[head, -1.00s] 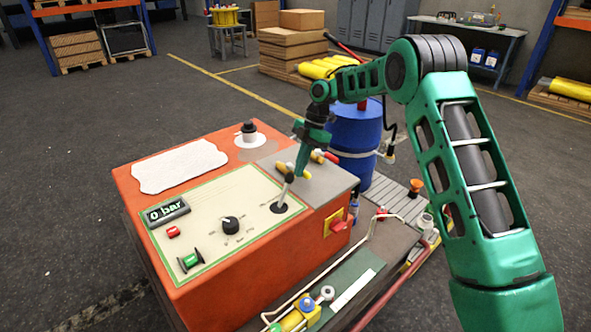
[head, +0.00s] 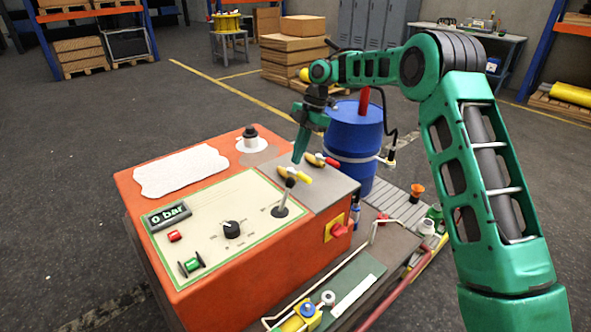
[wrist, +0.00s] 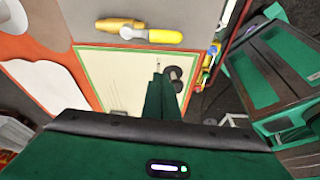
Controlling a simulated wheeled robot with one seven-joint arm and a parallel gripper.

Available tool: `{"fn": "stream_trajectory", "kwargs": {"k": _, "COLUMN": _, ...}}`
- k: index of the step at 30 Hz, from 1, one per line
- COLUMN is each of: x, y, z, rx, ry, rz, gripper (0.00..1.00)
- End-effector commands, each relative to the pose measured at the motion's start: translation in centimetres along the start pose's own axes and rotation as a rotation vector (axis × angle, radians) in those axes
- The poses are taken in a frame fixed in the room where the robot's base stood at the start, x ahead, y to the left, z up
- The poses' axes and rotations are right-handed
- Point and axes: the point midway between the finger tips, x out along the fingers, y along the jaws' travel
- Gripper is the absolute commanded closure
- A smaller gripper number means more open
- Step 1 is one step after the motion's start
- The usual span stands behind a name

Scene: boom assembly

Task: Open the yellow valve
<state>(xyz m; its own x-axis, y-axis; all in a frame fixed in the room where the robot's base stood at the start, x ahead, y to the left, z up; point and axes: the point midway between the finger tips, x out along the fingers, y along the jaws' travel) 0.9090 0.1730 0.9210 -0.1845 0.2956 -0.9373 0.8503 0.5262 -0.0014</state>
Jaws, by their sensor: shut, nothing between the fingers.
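The yellow valve is on the grey plate at the right of the orange control box, with a brass body and a yellow handle (head: 303,179). In the wrist view its yellow handle (wrist: 165,36) lies roughly in line with the brass body, above the fingers in the picture. My gripper (head: 297,160) is shut and empty, its green fingers pointing down close to the valve. In the wrist view the shut fingers (wrist: 161,82) point towards the cream panel, apart from the handle. A red-handled valve (head: 327,160) sits just behind the yellow one.
A black-knobbed lever (head: 284,197) stands on the cream panel in front of the valve. The display (head: 167,216) reads 0 bar. A blue drum (head: 354,135) stands behind the box. A red switch (head: 338,228) is on the box's side.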

Motion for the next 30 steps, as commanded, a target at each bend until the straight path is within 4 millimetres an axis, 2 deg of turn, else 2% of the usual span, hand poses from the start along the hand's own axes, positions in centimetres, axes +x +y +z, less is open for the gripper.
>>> {"fn": "stream_trajectory", "kwargs": {"k": 3, "x": -1.6, "y": 0.1, "z": 0.0, "rx": -0.001, "ry": 0.001, "rz": 0.002, "gripper": 1.0}}
{"fn": "stream_trajectory", "kwargs": {"k": 7, "x": -2.5, "y": 0.1, "z": 0.0, "rx": -0.001, "ry": 0.001, "rz": 0.0, "gripper": 1.0}}
{"fn": "stream_trajectory", "kwargs": {"k": 22, "x": -3.2, "y": -0.3, "z": 0.1, "rx": 0.025, "ry": -0.005, "rz": 0.001, "gripper": 1.0}}
{"fn": "stream_trajectory", "kwargs": {"k": 26, "x": -5.0, "y": -2.3, "z": 0.7, "rx": 0.146, "ry": -0.029, "rz": 0.009, "gripper": 1.0}}
{"fn": "stream_trajectory", "kwargs": {"k": 30, "x": -7.6, "y": -6.2, "z": 1.8, "rx": 0.378, "ry": -0.069, "rz": 0.029, "gripper": 1.0}}
